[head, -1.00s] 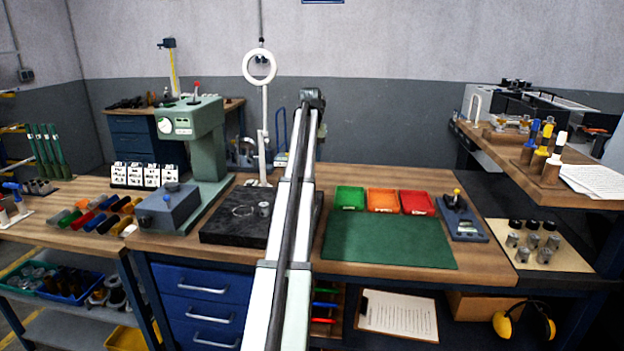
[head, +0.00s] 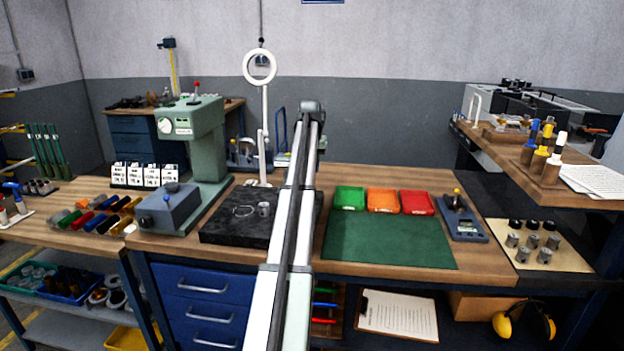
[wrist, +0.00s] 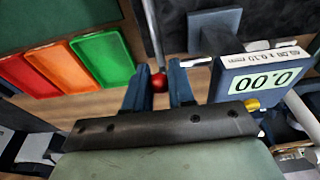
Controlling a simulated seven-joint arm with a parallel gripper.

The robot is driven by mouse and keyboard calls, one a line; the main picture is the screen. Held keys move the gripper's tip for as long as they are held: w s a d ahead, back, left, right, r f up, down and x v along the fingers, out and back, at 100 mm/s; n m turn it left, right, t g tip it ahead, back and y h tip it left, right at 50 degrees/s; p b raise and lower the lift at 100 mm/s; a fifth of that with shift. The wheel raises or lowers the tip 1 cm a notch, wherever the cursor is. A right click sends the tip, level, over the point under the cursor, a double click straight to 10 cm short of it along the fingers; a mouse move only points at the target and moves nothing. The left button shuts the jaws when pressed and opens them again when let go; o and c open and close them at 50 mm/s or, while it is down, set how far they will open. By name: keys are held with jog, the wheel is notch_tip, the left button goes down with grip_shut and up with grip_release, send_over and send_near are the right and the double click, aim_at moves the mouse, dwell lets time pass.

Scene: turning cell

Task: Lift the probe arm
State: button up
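In the wrist view a thin grey rod, which looks like the probe arm (wrist: 154,40), runs down from the top edge and ends in a red ball knob (wrist: 160,83). My gripper (wrist: 159,78) has its two blue fingers apart, one on each side of the knob, with a narrow gap to each. I cannot tell whether the fingers are at the knob's depth. A blue gauge box with a display (wrist: 262,82) reading 0.00 is right of the fingers. In the head view my arm hides the gauge, the rod and my gripper.
A dark surface plate (head: 222,232) bears a ring and a small cylinder. A green mat (head: 385,242) lies to the right, with green (head: 349,198), orange (head: 382,200) and red (head: 417,203) trays behind it. A green press (head: 207,140) and a ring lamp (head: 260,66) stand on the left.

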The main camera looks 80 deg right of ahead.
jog(key=shift+c, duration=0.6)
jog(key=shift+d, duration=0.1)
jog(key=shift+d+r, duration=0.3)
jog(key=shift+d, duration=0.45)
